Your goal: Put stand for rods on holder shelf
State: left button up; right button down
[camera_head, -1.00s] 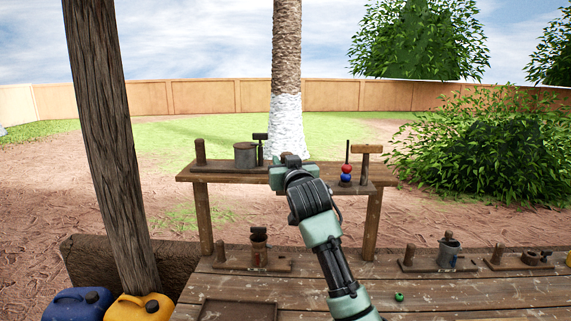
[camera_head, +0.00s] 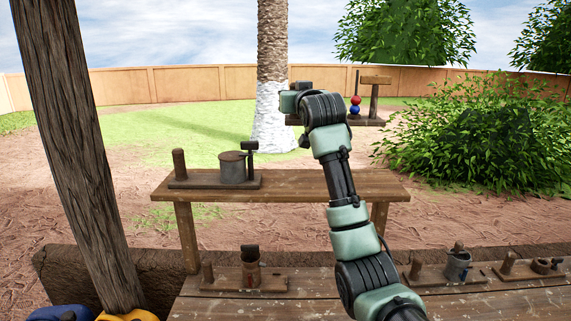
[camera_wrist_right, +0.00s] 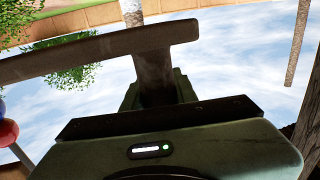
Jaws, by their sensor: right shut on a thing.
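The stand for rods (camera_head: 366,122) is a dark wooden base with an upright rod carrying a red and a blue ball and a T-shaped wooden post. My right gripper (camera_head: 292,102) is shut on its left part and holds it in the air above the right end of the raised wooden shelf (camera_head: 310,187). My forearm hides part of the base. In the right wrist view, a wooden piece of the stand (camera_wrist_right: 100,52) lies across the jaws, with the balls at the left edge. I cannot tell which shelf is the holder shelf. My left gripper is out of view.
Another stand with a metal can (camera_head: 233,170) occupies the shelf's left half; its right half looks clear. Several more holders, including one with a brown cup (camera_head: 250,268), stand on the lower bench (camera_head: 225,308). A wooden pillar (camera_head: 75,150) rises at left.

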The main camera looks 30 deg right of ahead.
aim_at(293, 122)
jog(key=f, duration=0.2)
jog(key=f+p, duration=0.1)
jog(key=f, duration=0.4)
jog(key=shift+s+a, duration=0.15)
jog(key=shift+s, duration=0.25)
jog(key=f, duration=0.3)
jog(key=f+p, duration=0.1)
jog(key=f, duration=0.2)
jog(key=f+p, duration=0.1)
jog(key=f, duration=0.3)
jog(key=shift+w, duration=0.25)
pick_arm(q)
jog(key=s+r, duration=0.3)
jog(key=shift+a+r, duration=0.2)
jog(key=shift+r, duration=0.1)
pick_arm(e)
jog(key=shift+f, duration=0.1)
jog(key=c, duration=1.1)
grip_release()
jog(key=shift+f, duration=0.1)
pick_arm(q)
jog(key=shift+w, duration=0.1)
pick_arm(e)
jog(key=shift+s, duration=0.1)
